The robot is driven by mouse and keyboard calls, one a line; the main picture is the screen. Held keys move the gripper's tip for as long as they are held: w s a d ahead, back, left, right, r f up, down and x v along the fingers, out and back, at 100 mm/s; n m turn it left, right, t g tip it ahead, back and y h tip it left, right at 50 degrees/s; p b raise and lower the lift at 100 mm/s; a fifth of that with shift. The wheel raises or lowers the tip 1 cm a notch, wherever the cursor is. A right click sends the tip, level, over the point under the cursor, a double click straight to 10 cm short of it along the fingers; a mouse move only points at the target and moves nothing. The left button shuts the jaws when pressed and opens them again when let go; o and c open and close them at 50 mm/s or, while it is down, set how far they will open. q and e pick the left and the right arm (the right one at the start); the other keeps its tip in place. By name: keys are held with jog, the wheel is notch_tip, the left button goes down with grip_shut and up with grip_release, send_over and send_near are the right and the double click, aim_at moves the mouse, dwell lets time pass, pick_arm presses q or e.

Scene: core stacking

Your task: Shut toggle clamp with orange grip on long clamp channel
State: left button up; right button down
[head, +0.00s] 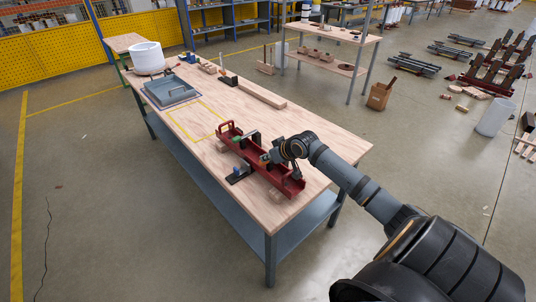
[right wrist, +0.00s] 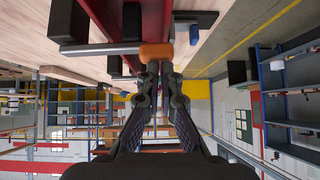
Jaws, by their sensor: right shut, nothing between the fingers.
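The long clamp channel (head: 231,141) is a red trough lying along the bench, with raised handles at its ends. It also shows in the right wrist view (right wrist: 157,18). The orange grip (right wrist: 157,52) sits at the end of a grey clamp lever (right wrist: 100,48) that runs across the channel. My right gripper (head: 268,157) is over the middle of the channel. In the right wrist view its shut, empty fingertips (right wrist: 159,67) are right at the orange grip; I cannot tell whether they touch it. In the head view my gripper hides most of the clamp. My left gripper is not in view.
A small block with a blue knob (head: 237,172) stands beside the channel. Farther back are a grey lidded tray (head: 170,91), a white bucket (head: 147,57) and a long wooden bar (head: 262,96).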

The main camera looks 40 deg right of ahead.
jog(key=shift+s+f, duration=0.15)
jog(key=shift+f, duration=0.2)
jog(key=s+r+p, duration=0.6)
jog(key=r+p, duration=0.5)
jog(key=r, duration=0.1)
jog(key=shift+s+d, duration=0.2)
jog(key=shift+s, duration=0.2)
jog(key=shift+w+f, duration=0.1)
jog(key=shift+f, duration=0.05)
